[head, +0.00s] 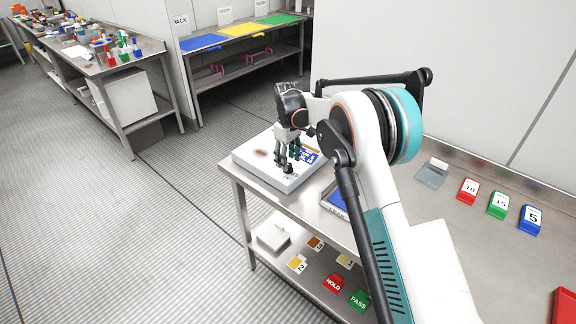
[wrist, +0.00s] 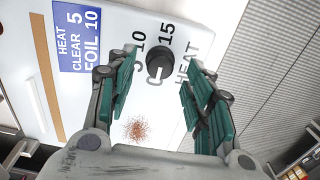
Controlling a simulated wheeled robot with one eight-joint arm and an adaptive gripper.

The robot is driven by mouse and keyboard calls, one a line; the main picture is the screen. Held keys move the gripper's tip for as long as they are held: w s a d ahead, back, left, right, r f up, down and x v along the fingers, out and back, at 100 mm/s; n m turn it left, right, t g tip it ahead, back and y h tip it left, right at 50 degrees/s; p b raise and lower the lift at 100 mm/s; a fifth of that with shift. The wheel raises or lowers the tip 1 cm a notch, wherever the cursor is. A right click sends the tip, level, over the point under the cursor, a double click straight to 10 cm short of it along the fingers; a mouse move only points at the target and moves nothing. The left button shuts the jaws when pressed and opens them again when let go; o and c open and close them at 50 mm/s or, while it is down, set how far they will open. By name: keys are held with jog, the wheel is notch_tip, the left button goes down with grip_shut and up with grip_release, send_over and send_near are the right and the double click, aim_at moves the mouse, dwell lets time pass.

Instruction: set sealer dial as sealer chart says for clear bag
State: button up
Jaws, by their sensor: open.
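The sealer (head: 245,158) is a pale box at the left end of the steel bench. Its blue chart (wrist: 78,35) reads HEAT, CLEAR 5, FOIL 10; part of it shows in the head view (head: 309,156). The black round dial (wrist: 159,64) has 0, 5, 10 and 15 around it and HEAT beside it. I cannot tell which number it points to. The dial also shows in the head view (head: 287,169). My gripper (wrist: 161,68) is open above the sealer, its green-padded fingers on either side of the dial in the wrist view. Contact is not clear.
A brown speckled patch (wrist: 136,129) lies on the sealer top. A blue tray (head: 334,200) is beside the sealer, partly behind my arm. Red (head: 467,191), green (head: 498,204) and blue (head: 530,219) number blocks stand along the bench at right. The lower shelf holds HOLD (head: 333,284) and PASS (head: 359,300) tags.

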jog(key=shift+f, duration=1.25)
jog(key=shift+c, duration=0.6)
jog(key=c, duration=1)
jog(key=shift+o, duration=0.2)
jog(key=m+b, duration=0.1)
jog(key=m, duration=0.4)
jog(key=shift+m, duration=0.4)
jog(key=m, duration=0.5)
jog(key=shift+m, duration=0.4)
